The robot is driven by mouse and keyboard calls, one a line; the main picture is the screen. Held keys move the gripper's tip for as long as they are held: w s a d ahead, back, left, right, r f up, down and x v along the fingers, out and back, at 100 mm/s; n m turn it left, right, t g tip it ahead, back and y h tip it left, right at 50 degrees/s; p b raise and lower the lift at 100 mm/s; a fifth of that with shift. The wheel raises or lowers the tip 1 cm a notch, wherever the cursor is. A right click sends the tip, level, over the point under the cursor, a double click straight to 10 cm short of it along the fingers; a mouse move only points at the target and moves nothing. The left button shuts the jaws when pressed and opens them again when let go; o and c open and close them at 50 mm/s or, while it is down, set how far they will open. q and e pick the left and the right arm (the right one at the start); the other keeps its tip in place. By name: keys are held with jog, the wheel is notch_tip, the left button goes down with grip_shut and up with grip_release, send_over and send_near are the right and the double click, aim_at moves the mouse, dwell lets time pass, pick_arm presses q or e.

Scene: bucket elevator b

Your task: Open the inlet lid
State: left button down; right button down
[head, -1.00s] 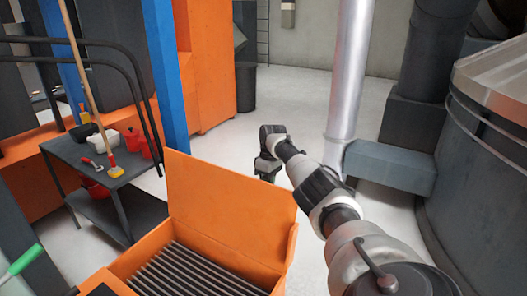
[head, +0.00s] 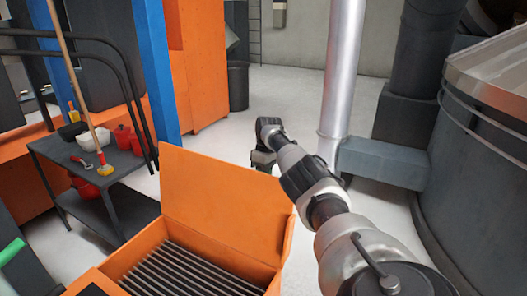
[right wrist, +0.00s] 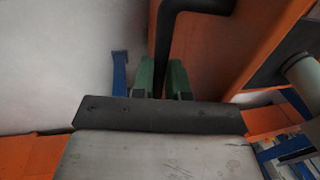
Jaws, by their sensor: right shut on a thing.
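The orange inlet box (head: 130,262) stands at the lower middle of the head view, with a dark slatted grate (head: 190,272) inside. Its orange lid (head: 220,208) stands raised at the far side, leaving the grate exposed. My right arm reaches past the lid on the right. My right gripper (right wrist: 161,82) shows green fingers in the right wrist view, shut on a black bar (right wrist: 163,45) that bends to the right above them. An orange surface lies beside the bar. In the head view the fingers and bar are hidden.
A dark cart (head: 85,160) with tubs and a brush stands left, beside a blue post (head: 155,70). A silver pipe (head: 340,85) and a large grey tank (head: 480,190) stand at right. Pale floor (head: 225,130) is clear behind the lid. A green rod end shows at lower left.

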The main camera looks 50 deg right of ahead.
jog(key=shift+s+a+f, duration=0.15)
jog(key=shift+f, duration=0.3)
jog(key=c, duration=1.1)
grip_release()
jog(key=shift+r, duration=0.1)
jog(key=r, duration=0.2)
jog(key=d+r, duration=0.1)
jog(key=r, duration=0.4)
jog(key=shift+w+d+r, duration=0.2)
jog(key=shift+d+r, duration=0.05)
jog(key=shift+d, duration=0.15)
